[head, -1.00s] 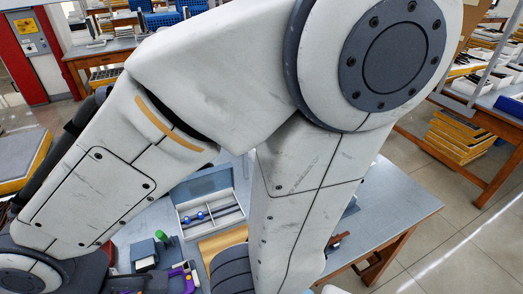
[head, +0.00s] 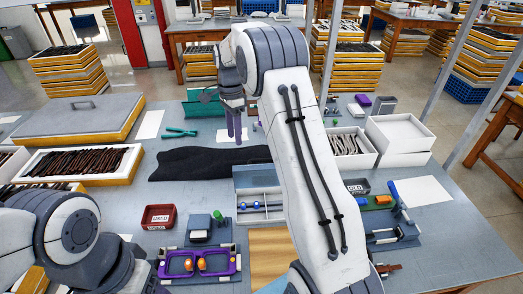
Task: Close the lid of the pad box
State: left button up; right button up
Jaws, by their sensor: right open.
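A small grey-blue box (head: 238,218) stands mid-table in the head view, with its lid (head: 256,178) raised at the back. I take it to be the pad box. Blue balls and rods lie in its compartments, and my right arm hides its right side. My right gripper (head: 234,137) is open, pointing down beyond the box near the dark cloth, apart from the lid in the picture. My left arm shows at the lower left, but its gripper does not show.
A black cloth (head: 195,164) lies behind the box. White boxes (head: 398,133) stand to the right; a tray of dark temples (head: 40,164) is at left.

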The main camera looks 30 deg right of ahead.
jog(key=w+d+f+m, duration=0.1)
jog(key=d+f+m, duration=0.15)
jog(key=d, duration=0.35)
jog(key=d+f+m, duration=0.1)
jog(key=d+m, duration=0.2)
jog(key=d, duration=0.2)
jog(key=p, duration=0.3)
send_near(264, 173)
jog(key=w+f, duration=0.1)
jog(key=f, duration=0.1)
jog(key=w+d+f, duration=0.2)
jog(key=f, duration=0.1)
jog(key=shift+w+f, duration=0.15)
jog(key=shift+f, duration=0.2)
grip_shut()
